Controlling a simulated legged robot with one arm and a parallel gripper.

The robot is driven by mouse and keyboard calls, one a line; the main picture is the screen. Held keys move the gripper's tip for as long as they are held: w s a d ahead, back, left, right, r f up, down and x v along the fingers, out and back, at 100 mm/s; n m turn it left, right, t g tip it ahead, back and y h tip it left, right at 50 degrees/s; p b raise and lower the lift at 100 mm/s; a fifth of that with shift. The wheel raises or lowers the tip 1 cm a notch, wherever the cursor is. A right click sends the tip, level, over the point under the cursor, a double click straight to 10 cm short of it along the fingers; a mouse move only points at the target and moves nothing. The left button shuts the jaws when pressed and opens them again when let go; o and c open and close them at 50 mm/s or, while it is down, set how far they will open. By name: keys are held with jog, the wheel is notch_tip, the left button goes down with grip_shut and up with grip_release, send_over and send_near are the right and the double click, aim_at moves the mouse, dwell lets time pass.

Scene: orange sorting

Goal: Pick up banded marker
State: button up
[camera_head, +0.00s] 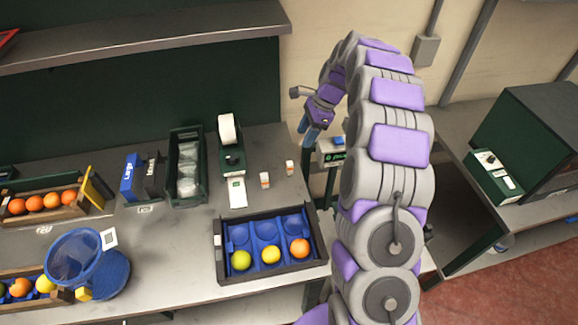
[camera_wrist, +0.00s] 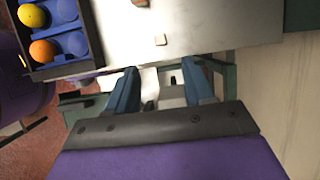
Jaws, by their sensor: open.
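Two small white pieces with orange marks stand on the grey bench right of the label printer: one nearer the printer (camera_head: 265,180) and one further right (camera_head: 290,168). Either may be the banded marker; I cannot tell which. A small pale piece (camera_wrist: 160,40) lies near the bench edge in the wrist view, and a brownish one (camera_wrist: 140,3) is cut by the top edge. My gripper (camera_head: 308,133) is raised beyond the bench's right end, with its blue fingers pointing down. In the wrist view my gripper (camera_wrist: 160,68) is open with nothing held between its fingers.
A blue sorting tray (camera_head: 222,272) with three fruits stands at the bench front. The label printer (camera_head: 231,160), a dark green bin (camera_head: 173,150) and a blue basket (camera_head: 85,257) are further left. A green-framed stand (camera_head: 330,157) is below my gripper.

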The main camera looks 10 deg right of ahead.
aim_at(291, 162)
jog(key=x, duration=0.3)
jog(key=b+x, duration=0.1)
jog(key=x, duration=0.3)
jog(key=d+b+x, duration=0.1)
jog(key=x, duration=0.3)
jog(key=shift+f, duration=0.25)
jog(key=shift+a+f+b, duration=0.3)
jog(key=shift+a+f, duration=0.1)
jog(key=shift+a, duration=0.25)
jog(key=b+x, duration=0.1)
jog(key=x, duration=0.2)
jog(key=shift+f, duration=0.65)
jog(key=shift+d, duration=0.1)
jog(key=shift+r, duration=0.1)
jog(key=shift+a, duration=0.4)
jog(key=c, duration=0.6)
jog(key=shift+d, duration=0.25)
grip_shut()
